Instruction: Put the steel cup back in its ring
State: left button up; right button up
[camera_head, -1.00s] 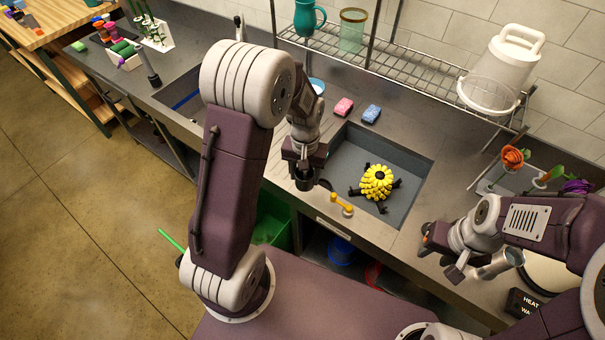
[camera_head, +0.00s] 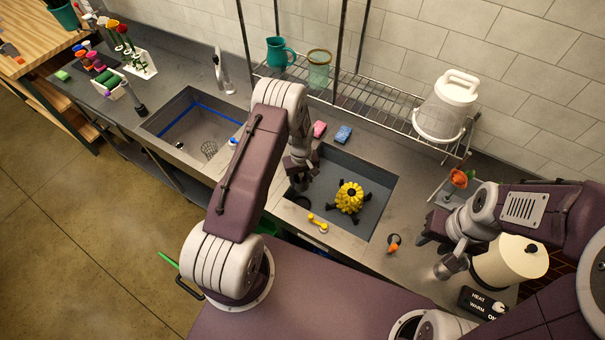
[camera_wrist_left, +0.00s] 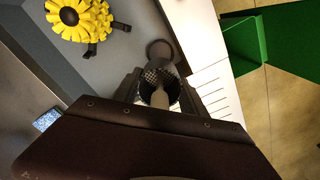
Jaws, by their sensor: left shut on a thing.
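A shiny metal cylinder, which looks like the steel cup (camera_head: 446,268), stands on the right counter in the head view, partly covered by my right gripper (camera_head: 432,238). I cannot tell whether that gripper touches it or how wide its jaws are. My left gripper (camera_head: 298,186) is over the left edge of the right sink. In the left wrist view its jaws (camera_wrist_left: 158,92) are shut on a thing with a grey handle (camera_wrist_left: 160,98). A dark ring-shaped piece (camera_wrist_left: 160,49) shows just beyond the jaws; I cannot tell whether it joins the handle. The cup's ring is not clearly identifiable.
A yellow flower-like thing (camera_head: 349,197) sits in the right sink (camera_head: 378,190). A yellow tool (camera_head: 318,223) lies on its front rim. An orange-and-dark item (camera_head: 393,244) and a cream cylinder (camera_head: 512,262) stand on the right. A wire shelf (camera_head: 365,96) runs behind.

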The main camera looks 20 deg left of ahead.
pick_arm(q)
jog(key=shift+f, duration=0.35)
notch_tip(320, 180, down, 2)
jog(key=shift+s+f+b, duration=0.1)
jog(key=shift+f+b, duration=0.1)
jog(key=shift+b, duration=0.8)
notch_tip(320, 180, down, 9)
jog(key=b, duration=0.6)
jog(key=shift+f+b, duration=0.7)
jog(key=shift+b, duration=0.15)
jog(key=shift+f, duration=0.1)
jog(key=shift+f+b, duration=0.7)
jog(key=shift+b, duration=0.2)
jog(key=shift+f, duration=0.1)
jog(key=shift+f+b, duration=0.5)
jog(key=shift+b, duration=0.1)
